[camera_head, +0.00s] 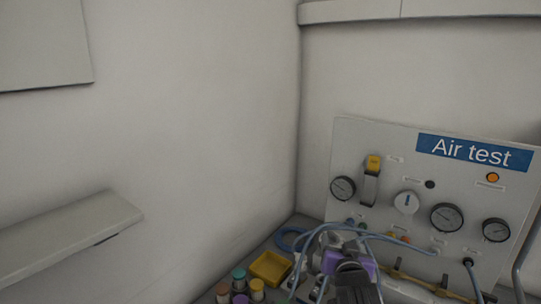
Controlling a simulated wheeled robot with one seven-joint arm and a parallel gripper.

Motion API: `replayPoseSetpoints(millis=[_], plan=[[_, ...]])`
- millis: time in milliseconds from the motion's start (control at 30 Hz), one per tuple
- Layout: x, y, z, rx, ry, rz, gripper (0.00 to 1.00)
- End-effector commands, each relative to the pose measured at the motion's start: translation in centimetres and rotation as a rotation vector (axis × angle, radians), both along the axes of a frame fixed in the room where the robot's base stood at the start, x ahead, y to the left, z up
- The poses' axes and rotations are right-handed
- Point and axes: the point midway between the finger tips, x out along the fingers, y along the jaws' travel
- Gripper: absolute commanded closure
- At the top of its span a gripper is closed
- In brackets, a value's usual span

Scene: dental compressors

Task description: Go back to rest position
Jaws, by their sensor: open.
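The air test panel (405,150) stands at the right, a pale upright board with a blue "Air test" label. My gripper (338,254) appears at the bottom centre, in front of the panel's lower left part. It is seen from behind, with dark and purple parts towards the camera. Its jaws are open, and I see nothing held in them. The fingertips are hard to make out among blue hoses (385,238) and grey fittings.
A yellow tray (270,268) and several small coloured-top containers (239,278) sit left of my gripper. The panel carries gauges (446,217), a yellow-topped switch (373,164) and an orange lamp (492,177). A wall shelf (70,235) juts out at the left. Space above the bench is clear.

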Motion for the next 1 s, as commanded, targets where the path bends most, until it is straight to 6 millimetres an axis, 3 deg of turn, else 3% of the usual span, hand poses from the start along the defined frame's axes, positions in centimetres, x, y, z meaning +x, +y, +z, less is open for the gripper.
replayPoseSetpoints(millis=[33,200,467,733,1000], plan=[[-1.8,-0.2,-1.3,-0.028,-0.022,0.021,0.31],[-7.6,-0.4,-3.3,-0.108,-0.112,0.089,0.31],[-17.9,-0.5,-5.2,-0.194,-0.214,0.168,0.31],[-29.2,-0.4,-5.3,-0.235,-0.278,0.216,0.31],[-39.7,-0.5,-3.9,-0.231,-0.285,0.228,0.31]])
